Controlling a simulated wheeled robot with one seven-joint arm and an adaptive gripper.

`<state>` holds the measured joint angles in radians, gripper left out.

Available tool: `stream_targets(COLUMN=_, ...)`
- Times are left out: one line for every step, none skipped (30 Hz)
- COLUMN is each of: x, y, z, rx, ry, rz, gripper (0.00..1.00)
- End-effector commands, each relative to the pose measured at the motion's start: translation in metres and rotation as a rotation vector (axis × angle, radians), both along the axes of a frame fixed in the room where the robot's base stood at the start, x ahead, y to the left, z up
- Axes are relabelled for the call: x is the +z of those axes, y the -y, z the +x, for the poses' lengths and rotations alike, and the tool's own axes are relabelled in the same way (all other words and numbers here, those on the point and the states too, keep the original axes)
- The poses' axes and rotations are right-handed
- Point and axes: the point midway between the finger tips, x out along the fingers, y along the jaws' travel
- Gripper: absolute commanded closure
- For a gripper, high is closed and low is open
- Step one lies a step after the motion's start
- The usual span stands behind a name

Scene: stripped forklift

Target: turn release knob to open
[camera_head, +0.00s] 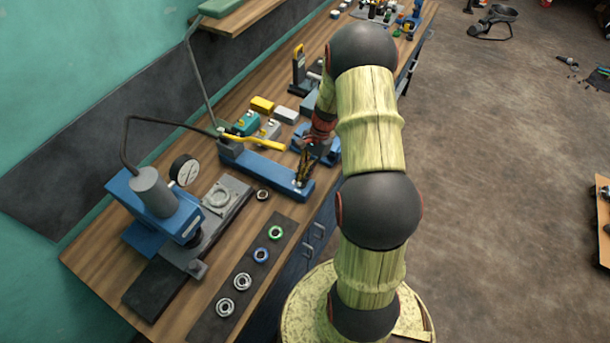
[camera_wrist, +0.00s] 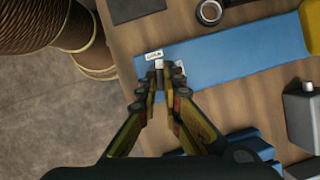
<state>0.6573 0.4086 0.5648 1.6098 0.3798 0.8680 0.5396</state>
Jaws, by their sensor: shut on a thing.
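The release knob (camera_wrist: 160,66) is a small pale piece at the end of a long blue base (camera_wrist: 230,55) in the wrist view. A small white label (camera_wrist: 154,55) with dark lettering lies just beside it; I cannot read the lettering surely. My gripper (camera_wrist: 167,80) reaches down over this end of the base and its fingertips are closed on the knob, hiding most of it. The knob's turn angle cannot be told. In the head view, my gripper (camera_head: 303,178) is at the right end of the blue base (camera_head: 262,171), and the knob is hidden there.
A yellow lever (camera_head: 256,141) extends above the base's left part. A blue press (camera_head: 158,205) with a round gauge (camera_head: 184,170) stands to the left. Several rings lie on a dark mat (camera_head: 250,268) in front. Small blocks (camera_head: 262,105) stand behind. The floor at right is mostly open.

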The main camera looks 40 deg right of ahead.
Motion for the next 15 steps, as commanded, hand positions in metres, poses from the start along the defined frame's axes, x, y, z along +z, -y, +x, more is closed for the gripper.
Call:
stream_targets(x=0.0000, y=0.0002, z=0.0017, rx=0.037, ry=0.002, rz=-0.002, gripper=1.00)
stream_targets(x=0.0000, y=-0.0002, z=0.0020, rx=0.058, ry=0.001, rz=-0.001, gripper=1.00)
stream_targets(x=0.0001, y=-0.0003, z=0.0020, rx=0.085, ry=0.001, rz=-0.001, gripper=1.00)
stream_targets(x=0.0001, y=-0.0002, z=0.0022, rx=0.105, ry=0.000, rz=-0.001, gripper=1.00)
stream_targets(x=0.0002, y=-0.0001, z=0.0026, rx=0.122, ry=0.001, rz=-0.001, gripper=1.00)
stream_targets(x=0.0001, y=0.0000, z=0.0029, rx=0.144, ry=0.001, rz=-0.002, gripper=1.00)
stream_targets(x=0.0000, y=0.0001, z=0.0030, rx=0.160, ry=0.001, rz=-0.002, gripper=1.00)
stream_targets(x=0.0000, y=0.0000, z=0.0030, rx=0.174, ry=0.001, rz=-0.002, gripper=1.00)
stream_targets(x=0.0000, y=-0.0003, z=0.0031, rx=0.190, ry=0.001, rz=-0.001, gripper=1.00)
stream_targets(x=0.0000, y=-0.0005, z=0.0032, rx=0.202, ry=0.001, rz=-0.001, gripper=1.00)
stream_targets(x=-0.0001, y=-0.0006, z=0.0033, rx=0.213, ry=0.001, rz=-0.001, gripper=1.00)
stream_targets(x=-0.0001, y=-0.0006, z=0.0034, rx=0.226, ry=0.001, rz=-0.001, gripper=1.00)
stream_targets(x=-0.0001, y=-0.0006, z=0.0035, rx=0.235, ry=0.001, rz=-0.001, gripper=1.00)
stream_targets(x=-0.0001, y=-0.0006, z=0.0036, rx=0.241, ry=0.001, rz=-0.001, gripper=1.00)
stream_targets(x=0.0000, y=-0.0006, z=0.0037, rx=0.249, ry=0.001, rz=-0.002, gripper=1.00)
